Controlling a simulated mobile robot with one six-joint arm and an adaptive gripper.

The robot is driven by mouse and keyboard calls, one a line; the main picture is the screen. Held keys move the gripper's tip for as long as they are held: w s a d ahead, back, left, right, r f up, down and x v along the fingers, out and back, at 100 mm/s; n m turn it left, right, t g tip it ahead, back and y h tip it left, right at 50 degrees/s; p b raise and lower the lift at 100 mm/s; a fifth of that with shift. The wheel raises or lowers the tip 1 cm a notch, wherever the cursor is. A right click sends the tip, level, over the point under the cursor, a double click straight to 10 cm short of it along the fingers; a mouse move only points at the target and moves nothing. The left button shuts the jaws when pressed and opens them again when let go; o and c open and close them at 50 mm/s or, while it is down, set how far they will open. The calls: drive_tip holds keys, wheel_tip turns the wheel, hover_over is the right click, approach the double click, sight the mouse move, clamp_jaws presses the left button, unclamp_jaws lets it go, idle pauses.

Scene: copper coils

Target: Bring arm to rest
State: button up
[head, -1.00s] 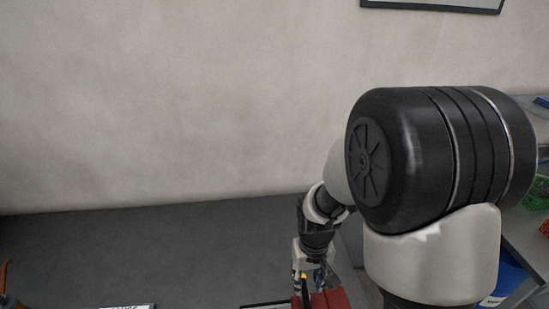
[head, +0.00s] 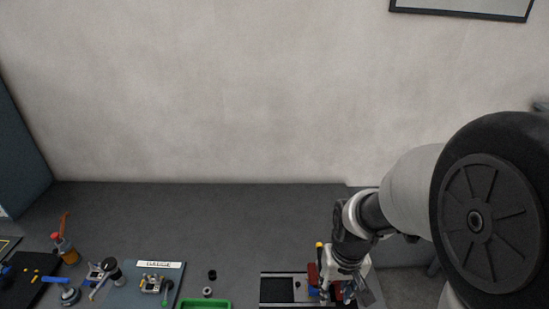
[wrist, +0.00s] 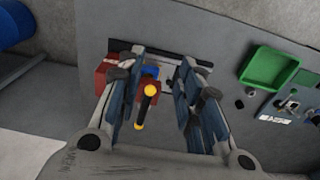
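My gripper (head: 348,291) is at the lower right of the head view, low by the right part of the bench, below my bent arm. In the wrist view my gripper (wrist: 155,72) has its two fingers spread apart, with a visible gap. A black and yellow handle (wrist: 147,106) and red blocks with a blue part (wrist: 150,74) show between and beside the fingers. The fingers do not appear closed on any of them. The same red part (head: 312,274) stands just left of my gripper in the head view.
A dark bench (head: 190,215) runs along the wall, its back half clear. A green tray (head: 206,304), a labelled blue-grey board (head: 135,292), an orange-handled bottle (head: 66,252) and small parts lie at front left. A dark panel (head: 20,150) rises at far left.

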drive_tip(key=s+r+t+b, duration=0.2)
drive_tip(key=s+r+b, duration=0.2)
drive_tip(key=s, duration=0.3)
drive_tip(key=s+r+t+b, duration=0.2)
drive_tip(key=s+r+b, duration=0.2)
drive_tip(key=s, duration=0.3)
drive_tip(key=shift+s+b, duration=0.3)
drive_tip(key=shift+b, duration=0.1)
